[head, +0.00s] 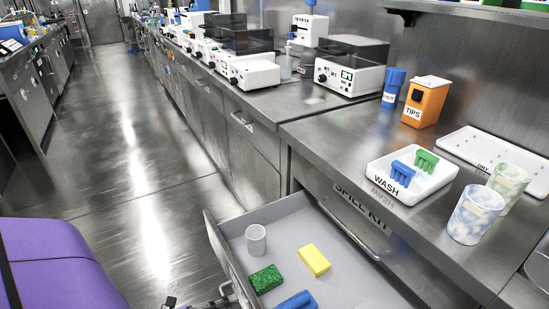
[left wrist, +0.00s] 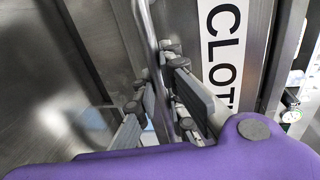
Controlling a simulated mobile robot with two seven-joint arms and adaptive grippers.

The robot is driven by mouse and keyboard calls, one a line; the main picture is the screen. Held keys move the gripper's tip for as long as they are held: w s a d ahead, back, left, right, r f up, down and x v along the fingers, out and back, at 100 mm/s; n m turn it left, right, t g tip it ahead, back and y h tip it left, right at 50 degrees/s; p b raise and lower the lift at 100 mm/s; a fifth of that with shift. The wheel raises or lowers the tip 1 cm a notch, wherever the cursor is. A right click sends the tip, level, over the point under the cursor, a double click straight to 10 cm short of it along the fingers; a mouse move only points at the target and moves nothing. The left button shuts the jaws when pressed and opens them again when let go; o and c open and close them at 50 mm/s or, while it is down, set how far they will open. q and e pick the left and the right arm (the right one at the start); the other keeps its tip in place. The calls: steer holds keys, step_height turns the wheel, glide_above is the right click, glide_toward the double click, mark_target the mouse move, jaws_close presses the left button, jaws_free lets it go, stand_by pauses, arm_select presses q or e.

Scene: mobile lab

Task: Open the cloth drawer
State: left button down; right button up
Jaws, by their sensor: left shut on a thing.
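The cloth drawer (head: 222,252) stands pulled out below the counter in the head view, its grey inside showing. It holds a grey cup (head: 256,240), a green sponge (head: 265,279), a yellow sponge (head: 314,260) and a blue item (head: 297,301) cut off by the frame's lower edge. In the left wrist view, the drawer's label (left wrist: 222,55), reading "CLOT", lies beside its upright-looking metal bar handle (left wrist: 149,38). My left gripper (left wrist: 170,62) is shut on this handle. Only a small part of it shows at the bottom of the head view. My right gripper is out of view.
The closed spill kit drawer, with its handle (head: 350,230), is under the counter edge. A white wash tray (head: 427,184), an orange tips box (head: 425,102) and two speckled cups (head: 475,215) stand on the counter. The floor aisle (head: 125,160) at left is clear.

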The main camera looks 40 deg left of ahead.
arm_select(q)
steer(key=shift+s+a, duration=0.1)
steer(key=shift+s, duration=0.05)
steer(key=c, duration=2.1)
jaws_free()
steer(key=v, duration=1.2)
steer(key=shift+f, duration=0.1)
